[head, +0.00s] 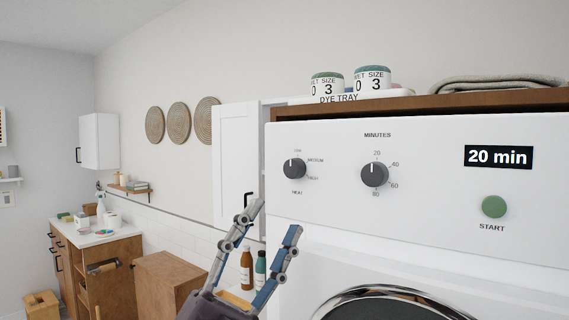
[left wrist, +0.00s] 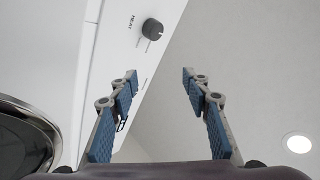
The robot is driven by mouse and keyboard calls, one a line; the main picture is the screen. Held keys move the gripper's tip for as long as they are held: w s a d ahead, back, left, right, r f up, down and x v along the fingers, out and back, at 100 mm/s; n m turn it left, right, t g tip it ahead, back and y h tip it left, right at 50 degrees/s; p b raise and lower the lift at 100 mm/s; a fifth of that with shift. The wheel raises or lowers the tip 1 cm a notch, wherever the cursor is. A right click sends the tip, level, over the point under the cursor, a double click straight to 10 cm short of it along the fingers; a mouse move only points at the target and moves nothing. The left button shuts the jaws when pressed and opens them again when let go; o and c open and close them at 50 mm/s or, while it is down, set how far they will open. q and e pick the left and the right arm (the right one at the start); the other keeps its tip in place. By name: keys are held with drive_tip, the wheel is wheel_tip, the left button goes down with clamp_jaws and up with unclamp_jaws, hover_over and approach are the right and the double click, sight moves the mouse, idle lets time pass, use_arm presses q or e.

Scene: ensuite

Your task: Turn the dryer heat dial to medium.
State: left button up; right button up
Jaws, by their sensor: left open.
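The dryer's heat dial (head: 294,169) is a dark round knob on the left of the white control panel (head: 430,220). Its white mark seems to point up, toward the small top label, with MEDIUM and HIGH printed to its right. My left gripper (head: 271,222) is open and empty, below and slightly left of the dial, its fingers pointing up. In the left wrist view the heat dial (left wrist: 152,29) lies beyond the open fingertips (left wrist: 159,76), apart from them. My right gripper is out of view.
A minutes dial (head: 375,174), a green start button (head: 494,206) and a "20 min" display (head: 498,157) share the panel. Two cups (head: 350,82) and a folded cloth (head: 497,84) lie on the wooden top. Bottles (head: 247,270) stand behind my gripper.

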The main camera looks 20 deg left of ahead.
use_arm(q)
drive_tip(key=s+d+r+m+g+h, duration=0.35)
drive_tip(key=m+g+h, duration=0.25)
drive_tip(key=m+g, duration=0.3)
drive_tip(key=s+d+r+m+g+h, duration=0.25)
drive_tip(key=d+m+g+h, duration=0.3)
drive_tip(key=m, duration=0.45)
drive_tip(key=t+y, duration=0.6)
drive_tip(key=y, duration=1.1)
approach(290, 168)
drive_tip(key=w, duration=0.1)
drive_tip(key=shift+m+h, duration=0.3)
drive_tip(key=shift+h, duration=0.05)
drive_tip(key=p+x, duration=0.4)
drive_tip(key=x, duration=0.3)
drive_tip(key=shift+w+d, duration=0.15)
drive_tip(key=shift+w, duration=0.15)
drive_tip(key=shift+f, duration=0.1)
drive_tip(key=shift+c, duration=0.3)
drive_tip(key=c, duration=1.1)
